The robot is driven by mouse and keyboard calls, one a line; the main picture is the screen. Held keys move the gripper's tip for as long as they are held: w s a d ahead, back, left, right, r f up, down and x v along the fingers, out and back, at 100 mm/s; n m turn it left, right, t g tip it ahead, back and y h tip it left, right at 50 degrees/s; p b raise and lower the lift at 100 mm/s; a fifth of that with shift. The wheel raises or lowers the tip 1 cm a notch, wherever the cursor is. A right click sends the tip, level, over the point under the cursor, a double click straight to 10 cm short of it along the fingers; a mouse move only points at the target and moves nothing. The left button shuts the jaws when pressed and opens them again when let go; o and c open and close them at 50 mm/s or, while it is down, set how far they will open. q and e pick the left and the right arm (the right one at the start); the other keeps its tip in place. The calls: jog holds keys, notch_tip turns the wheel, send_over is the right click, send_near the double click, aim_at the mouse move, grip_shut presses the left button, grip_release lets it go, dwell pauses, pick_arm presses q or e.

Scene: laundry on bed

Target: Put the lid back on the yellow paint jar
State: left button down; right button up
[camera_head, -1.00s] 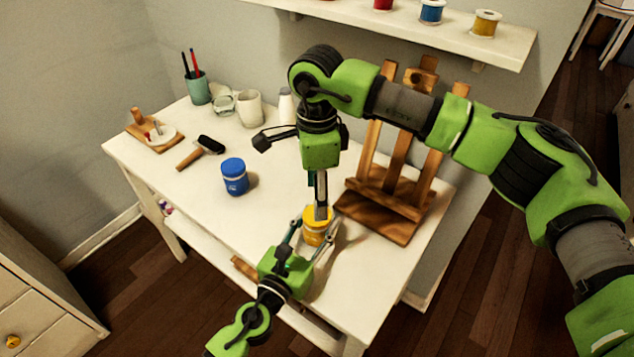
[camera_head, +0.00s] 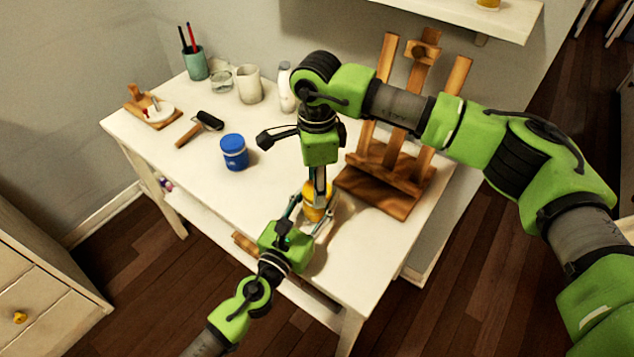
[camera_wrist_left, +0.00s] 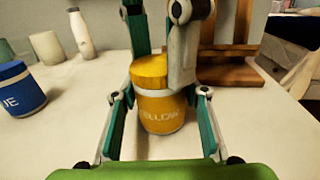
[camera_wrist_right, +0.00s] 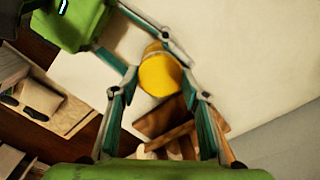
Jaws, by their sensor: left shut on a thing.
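The yellow paint jar (camera_wrist_left: 160,113) stands upright near the table's front edge, its label facing the left wrist camera. Its yellow lid (camera_wrist_left: 149,70) sits on top of it, looking level, and shows as a disc in the right wrist view (camera_wrist_right: 160,75). My left gripper (camera_wrist_left: 160,100) is shut on the jar from the front, one finger on each side. My right gripper (camera_head: 319,195) points down from above, its fingers on either side of the lid. Whether they touch the lid I cannot tell. In the head view the fingers partly hide jar and lid.
A blue jar (camera_head: 234,152) stands left of the grippers. A wooden easel (camera_head: 385,187) stands close on the right. A roller (camera_head: 200,127), a palette board (camera_head: 152,112), a pen cup (camera_head: 195,65) and white vessels are farther back. The left-front tabletop is clear.

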jog(key=m, duration=0.3)
jog(key=shift+m, duration=0.4)
jog(key=m, duration=0.5)
jog(key=o, duration=1.2)
jog(key=shift+r, duration=2.25)
jog(key=shift+c, duration=0.2)
